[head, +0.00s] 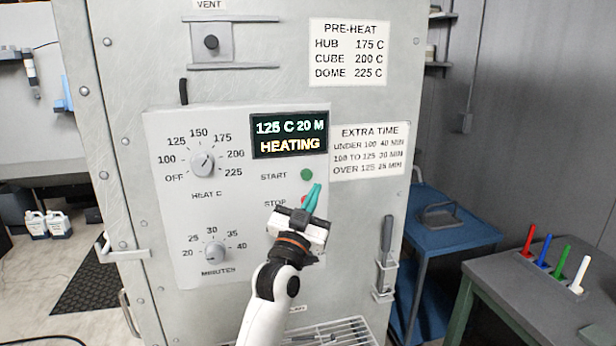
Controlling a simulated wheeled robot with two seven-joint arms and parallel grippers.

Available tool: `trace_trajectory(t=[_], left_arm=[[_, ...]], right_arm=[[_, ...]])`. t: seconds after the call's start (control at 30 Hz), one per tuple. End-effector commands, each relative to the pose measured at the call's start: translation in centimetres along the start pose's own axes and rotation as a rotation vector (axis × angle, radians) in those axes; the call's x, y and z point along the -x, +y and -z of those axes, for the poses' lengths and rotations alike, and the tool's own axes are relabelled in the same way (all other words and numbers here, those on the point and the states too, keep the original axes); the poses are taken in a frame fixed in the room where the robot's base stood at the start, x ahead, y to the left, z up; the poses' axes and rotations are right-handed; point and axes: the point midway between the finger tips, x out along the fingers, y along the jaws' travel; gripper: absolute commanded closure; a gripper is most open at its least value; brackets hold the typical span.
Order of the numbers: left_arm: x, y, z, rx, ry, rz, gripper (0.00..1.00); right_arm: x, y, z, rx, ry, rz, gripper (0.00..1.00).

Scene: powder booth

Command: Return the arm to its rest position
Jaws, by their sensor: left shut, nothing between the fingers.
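My left gripper (311,197) has teal fingers that are shut with nothing between them. It is in front of the oven's control panel (165,225), just below the green start button (307,174). It partly hides the red stop button (305,201). I cannot tell whether the fingertips touch the panel. The display (290,135) reads 125 C 20 M HEATING. The heat knob (202,164) and the minutes knob (215,252) are on the panel's left side. My right gripper is not in view.
A wire rack (335,330) is low in front of the oven. A handle (125,254) sticks out at the oven's left edge. A blue table (440,238) and a grey-green table (535,285) with several coloured sticks stand to the right.

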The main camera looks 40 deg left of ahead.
Motion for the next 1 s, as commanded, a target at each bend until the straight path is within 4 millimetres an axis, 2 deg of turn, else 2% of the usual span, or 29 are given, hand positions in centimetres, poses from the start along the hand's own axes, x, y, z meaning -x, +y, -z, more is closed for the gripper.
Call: trace_trajectory(t=[0.27,0.37,0.47,0.57,0.6,0.67,0.7,0.77,0.8,0.87,0.97,1.0], left_arm=[[0.0,0.0,0.1,0.000,0.001,0.000,1.00],[0.2,-0.6,1.4,0.003,0.028,0.013,1.00],[1.0,-2.3,5.3,0.012,0.106,0.046,1.00],[3.0,-5.0,11.3,0.026,0.227,0.098,1.00],[4.2,-6.2,14.0,0.030,0.283,0.122,1.00],[6.2,-7.9,17.9,0.037,0.366,0.155,1.00],[7.7,-9.0,20.4,0.041,0.420,0.177,1.00],[10.3,-10.5,23.9,0.045,0.501,0.208,1.00],[12.2,-11.6,26.2,0.048,0.555,0.229,1.00],[15.3,-12.9,29.4,0.050,0.635,0.258,1.00],[20.9,-14.9,34.3,0.052,0.766,0.305,1.00],[23.4,-15.6,36.0,0.052,0.818,0.323,1.00]], right_arm=[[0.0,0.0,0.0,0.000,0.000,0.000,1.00],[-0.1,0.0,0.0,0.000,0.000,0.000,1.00],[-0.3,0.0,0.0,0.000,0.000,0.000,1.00],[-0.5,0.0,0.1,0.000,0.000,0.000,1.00],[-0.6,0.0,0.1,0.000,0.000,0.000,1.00],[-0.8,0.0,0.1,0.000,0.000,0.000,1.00],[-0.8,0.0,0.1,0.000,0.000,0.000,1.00],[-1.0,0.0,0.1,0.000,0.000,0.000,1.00],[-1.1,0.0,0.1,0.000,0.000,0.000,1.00],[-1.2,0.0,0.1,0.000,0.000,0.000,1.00],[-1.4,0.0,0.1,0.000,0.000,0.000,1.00],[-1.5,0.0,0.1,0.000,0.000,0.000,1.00]])
